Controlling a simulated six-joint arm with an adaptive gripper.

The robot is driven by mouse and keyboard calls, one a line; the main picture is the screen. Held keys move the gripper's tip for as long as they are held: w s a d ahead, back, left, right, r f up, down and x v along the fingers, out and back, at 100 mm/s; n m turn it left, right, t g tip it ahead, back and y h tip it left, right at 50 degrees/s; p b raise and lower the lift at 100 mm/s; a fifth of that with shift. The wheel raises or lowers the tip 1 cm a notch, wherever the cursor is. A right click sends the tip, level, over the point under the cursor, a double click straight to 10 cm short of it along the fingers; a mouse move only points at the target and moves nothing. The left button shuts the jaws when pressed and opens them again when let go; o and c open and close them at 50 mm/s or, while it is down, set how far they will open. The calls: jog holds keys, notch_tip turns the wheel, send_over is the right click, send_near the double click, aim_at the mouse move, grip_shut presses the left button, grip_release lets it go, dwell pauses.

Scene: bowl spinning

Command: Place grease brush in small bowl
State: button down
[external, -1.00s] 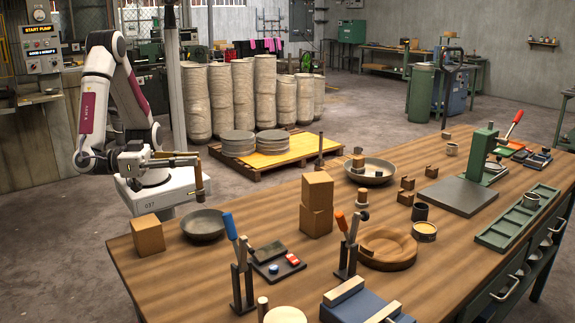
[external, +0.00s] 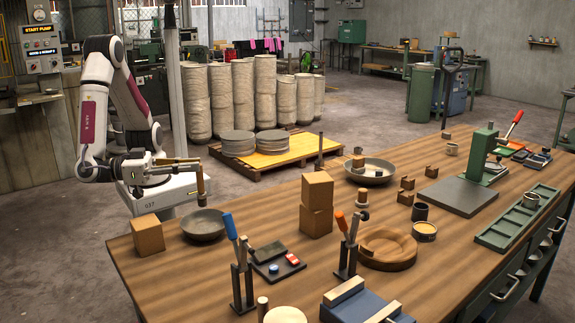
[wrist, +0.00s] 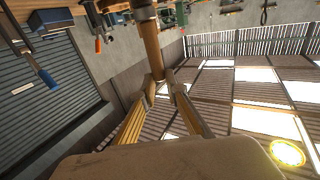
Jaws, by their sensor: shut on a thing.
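The grease brush (external: 201,186) is brown with a darker lower end and hangs nearly upright from my gripper (external: 194,164). My gripper is shut on the brush near its upper part. The wrist view shows the two fingers (wrist: 160,88) meeting at the brush (wrist: 149,40). The small grey bowl (external: 205,225) stands near the table's far left edge. The brush's lower end shows just above the bowl's back rim in the external view. I cannot tell whether they touch. The bowl appears empty.
A cardboard box (external: 148,235) stands left of the small bowl, and two stacked boxes (external: 317,204) stand to its right. A stand with a blue handle (external: 230,226) is in front of it. A larger bowl (external: 371,176) holding a block is farther back.

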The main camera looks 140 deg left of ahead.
jog(key=shift+f, duration=1.6)
jog(key=shift+f, duration=2.15)
jog(key=c, duration=2)
grip_release()
jog(key=shift+v, duration=6)
